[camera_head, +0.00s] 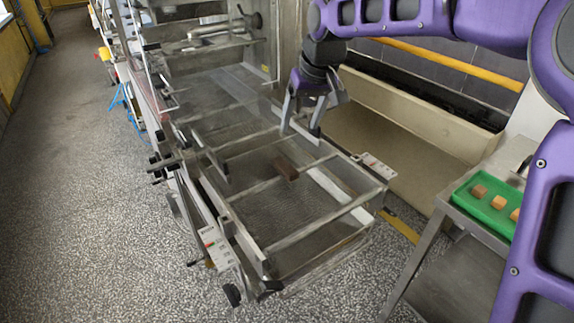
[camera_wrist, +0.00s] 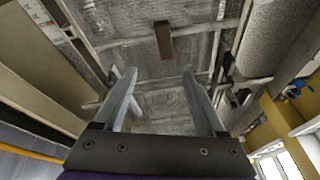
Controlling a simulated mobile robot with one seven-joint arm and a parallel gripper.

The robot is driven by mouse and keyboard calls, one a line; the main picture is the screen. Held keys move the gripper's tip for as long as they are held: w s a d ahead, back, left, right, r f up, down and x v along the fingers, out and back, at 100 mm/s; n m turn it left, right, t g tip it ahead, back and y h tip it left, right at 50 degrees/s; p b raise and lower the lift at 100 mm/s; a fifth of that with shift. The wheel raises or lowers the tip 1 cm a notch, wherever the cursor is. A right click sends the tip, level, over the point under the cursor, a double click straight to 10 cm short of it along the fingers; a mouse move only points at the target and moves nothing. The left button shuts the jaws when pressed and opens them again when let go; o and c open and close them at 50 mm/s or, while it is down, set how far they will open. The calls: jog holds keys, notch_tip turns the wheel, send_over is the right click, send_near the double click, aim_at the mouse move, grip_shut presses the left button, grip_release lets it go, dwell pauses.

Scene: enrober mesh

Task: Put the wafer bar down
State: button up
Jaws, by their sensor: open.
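The wafer bar (camera_head: 286,169) is a small brown block lying on the wire mesh (camera_head: 262,205) of the enrober frame. It also shows in the wrist view as an upright brown bar (camera_wrist: 164,40) near the top middle. My gripper (camera_head: 301,132) is above the mesh, just behind the bar in the head view. Its two fingers are spread apart with nothing between them, as the wrist view (camera_wrist: 158,75) also shows. The bar is apart from the fingers, beyond their tips. Nothing hides it.
Metal bars cross over the mesh, and a rail (camera_head: 340,193) runs along its right side. At right a steel table (camera_head: 450,212) carries a green tray (camera_head: 463,193) with several small tan blocks. The speckled floor (camera_head: 80,200) at left is clear.

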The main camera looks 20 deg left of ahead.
aim_at(285, 166)
jog(key=a+f+n, duration=0.1)
jog(key=f, duration=0.3)
jog(key=w+a+f+n+b, duration=0.1)
jog(key=f, duration=0.4)
jog(key=a+f+n, duration=0.1)
jog(key=a+f, duration=0.1)
jog(key=f, duration=0.2)
jog(key=shift+w+f+h+b, duration=0.3)
jog(key=shift+w+f+b, duration=0.1)
jog(key=shift+f, duration=0.15)
jog(key=c, duration=1.1)
